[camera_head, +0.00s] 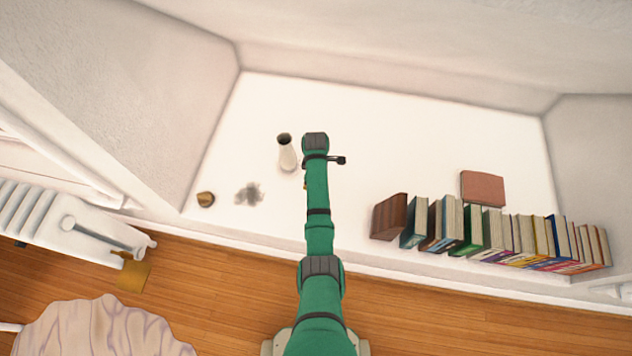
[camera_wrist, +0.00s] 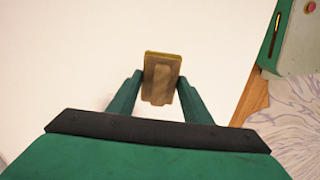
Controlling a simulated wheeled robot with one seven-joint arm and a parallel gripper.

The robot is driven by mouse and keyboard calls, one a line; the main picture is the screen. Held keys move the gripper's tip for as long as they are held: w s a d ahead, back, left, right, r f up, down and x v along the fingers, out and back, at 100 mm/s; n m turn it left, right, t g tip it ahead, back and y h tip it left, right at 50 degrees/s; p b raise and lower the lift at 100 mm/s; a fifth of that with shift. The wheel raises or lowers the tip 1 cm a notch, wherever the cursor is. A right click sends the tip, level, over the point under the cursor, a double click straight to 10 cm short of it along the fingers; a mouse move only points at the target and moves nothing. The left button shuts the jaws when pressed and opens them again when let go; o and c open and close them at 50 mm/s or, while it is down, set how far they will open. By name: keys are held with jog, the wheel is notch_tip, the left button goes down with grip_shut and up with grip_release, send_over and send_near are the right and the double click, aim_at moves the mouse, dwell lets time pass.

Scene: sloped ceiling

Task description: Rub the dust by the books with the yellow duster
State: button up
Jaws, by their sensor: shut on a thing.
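The duster (camera_wrist: 152,62), a brown block with a raised grip and a yellowish edge, shows in the wrist view between the fingers of my gripper (camera_wrist: 160,78). My gripper is shut on its grip. A row of upright books (camera_head: 470,232) stands along the front edge at the right. My arm hides my gripper's fingers and most of the surface under it in the head view, so any dust there cannot be seen.
A white vase (camera_head: 287,155) with a dark mouth stands close left of my arm. A small brown pot (camera_head: 205,199) sits left of the dust. A reddish-brown book (camera_head: 483,188) lies flat behind the row.

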jog(key=shift+w+r, duration=0.2)
jog(key=shift+r, duration=0.9)
jog(key=shift+a+r, duration=0.15)
jog(key=shift+r, duration=0.25)
jog(key=shift+s+d, duration=0.1)
jog(key=shift+d, duration=0.1)
jog(key=shift+d, duration=0.1)
